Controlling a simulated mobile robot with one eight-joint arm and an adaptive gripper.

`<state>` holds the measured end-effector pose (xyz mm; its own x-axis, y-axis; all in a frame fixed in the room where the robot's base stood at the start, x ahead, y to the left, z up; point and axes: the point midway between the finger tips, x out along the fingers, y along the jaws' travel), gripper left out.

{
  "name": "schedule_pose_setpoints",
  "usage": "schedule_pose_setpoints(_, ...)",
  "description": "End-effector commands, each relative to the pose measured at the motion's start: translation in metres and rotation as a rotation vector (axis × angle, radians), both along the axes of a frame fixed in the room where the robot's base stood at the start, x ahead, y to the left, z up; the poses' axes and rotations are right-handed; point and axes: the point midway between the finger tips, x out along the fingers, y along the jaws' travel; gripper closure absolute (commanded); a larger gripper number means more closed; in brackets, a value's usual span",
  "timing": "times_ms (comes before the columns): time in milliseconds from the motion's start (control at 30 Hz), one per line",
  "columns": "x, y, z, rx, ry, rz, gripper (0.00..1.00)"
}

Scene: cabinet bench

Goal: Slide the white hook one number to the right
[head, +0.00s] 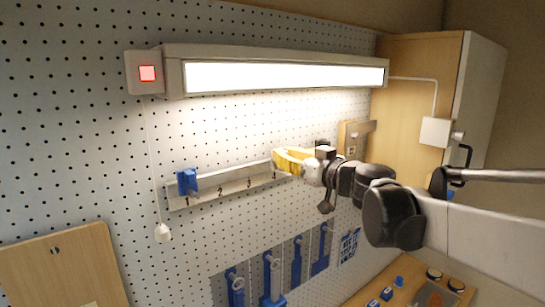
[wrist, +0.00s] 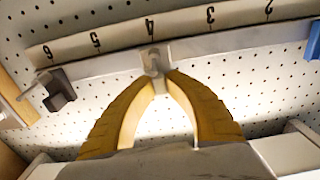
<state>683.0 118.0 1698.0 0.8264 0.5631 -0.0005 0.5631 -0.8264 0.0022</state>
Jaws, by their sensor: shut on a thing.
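The white hook (wrist: 154,62) sits on the numbered rail (wrist: 110,68) in the wrist view, in line with the number 4. My gripper (wrist: 158,80) has its yellow fingers closed around the lower part of the hook. In the head view my gripper (head: 277,160) is at the rail (head: 235,184), by the number 4, and covers the hook there. The wrist view is upside down, so the numbers grow towards its left, with 5 and 6 there.
A blue hook (head: 187,181) is on the rail at number 1. A dark grey hook (wrist: 58,90) sits near number 6 in the wrist view. The rail between the white and dark hooks looks clear. A lit lamp (head: 285,76) hangs above.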

Motion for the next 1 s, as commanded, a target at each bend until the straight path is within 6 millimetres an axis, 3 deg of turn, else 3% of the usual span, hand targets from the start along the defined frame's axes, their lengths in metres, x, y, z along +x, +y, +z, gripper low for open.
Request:
schedule_pose_setpoints(33,0.002,-0.003,0.002,0.004,0.000,-0.007,1.00)
schedule_pose_setpoints(67,0.002,-0.003,0.002,0.004,0.000,-0.007,0.78)
schedule_pose_setpoints(100,0.002,-0.002,0.002,0.004,0.000,-0.007,0.66)
schedule_pose_setpoints(133,0.002,-0.002,0.002,0.004,0.000,-0.007,0.64)
schedule_pose_setpoints(567,-0.002,-0.004,0.001,0.001,0.000,-0.005,0.64)
schedule_pose_setpoints(667,-0.012,-0.011,0.001,0.001,0.000,-0.007,0.64)
schedule_pose_setpoints(1000,-0.072,-0.052,0.001,0.001,0.000,-0.009,0.64)
